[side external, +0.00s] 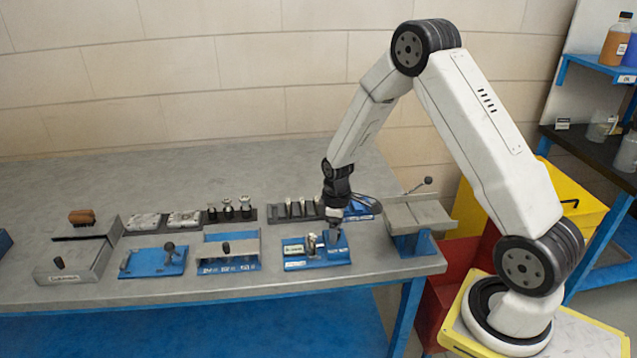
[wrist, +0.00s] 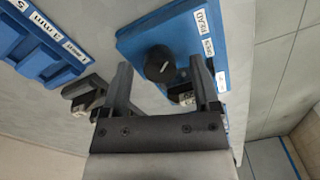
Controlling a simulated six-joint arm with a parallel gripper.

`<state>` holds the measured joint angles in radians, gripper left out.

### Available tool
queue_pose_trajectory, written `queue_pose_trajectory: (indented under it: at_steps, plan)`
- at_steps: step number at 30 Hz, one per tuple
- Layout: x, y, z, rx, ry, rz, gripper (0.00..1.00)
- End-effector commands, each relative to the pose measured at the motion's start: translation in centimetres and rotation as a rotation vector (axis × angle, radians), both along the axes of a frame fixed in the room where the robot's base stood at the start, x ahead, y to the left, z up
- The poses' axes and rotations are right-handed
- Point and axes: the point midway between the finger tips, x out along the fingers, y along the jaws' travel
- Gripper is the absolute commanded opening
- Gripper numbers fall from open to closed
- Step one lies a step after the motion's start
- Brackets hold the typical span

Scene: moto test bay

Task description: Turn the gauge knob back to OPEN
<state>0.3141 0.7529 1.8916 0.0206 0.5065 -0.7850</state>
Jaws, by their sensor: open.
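The blue gauge fixture (side external: 335,262) lies on the bench below my gripper (side external: 335,232), with a small upright metal part and a white label on it. In the wrist view, the fixture (wrist: 140,38) carries a round black knob (wrist: 160,64) with a short white pointer mark. White labels line its edge; one reads READ (wrist: 200,20), and the others are too small to read surely. My gripper (wrist: 160,75) is open, one finger on each side of the knob in the picture. Contact cannot be told. The right finger partly hides the fixture's edge and a small metal part.
Left of the fixture stand other blue stations (side external: 155,262) and a grey box (side external: 75,262). A rack of upright pins (side external: 292,212) is behind. A grey metal stand (side external: 418,215) is close on the right, near the bench end. A blue labelled block (wrist: 35,45) shows at left.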

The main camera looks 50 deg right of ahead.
Motion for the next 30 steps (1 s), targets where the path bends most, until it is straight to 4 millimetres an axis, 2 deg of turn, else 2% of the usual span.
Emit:
queue_pose_trajectory:
  at_steps: [4,5,9,12,23,30]
  plan:
    - [0.0,-0.01,0.01,0.0,0.0,0.0,0.79]
    - [0.0,-0.01,0.01,0.0,0.0,0.0,0.72]
    - [0.0,0.0,0.03,0.0,0.0,0.0,0.28]
    - [0.0,-0.01,0.03,0.0,0.0,0.0,0.0]
    - [0.0,-0.01,0.05,0.0,0.0,-0.029,0.0]
    - [-0.01,-0.03,0.06,0.0,0.0,-0.13,0.0]
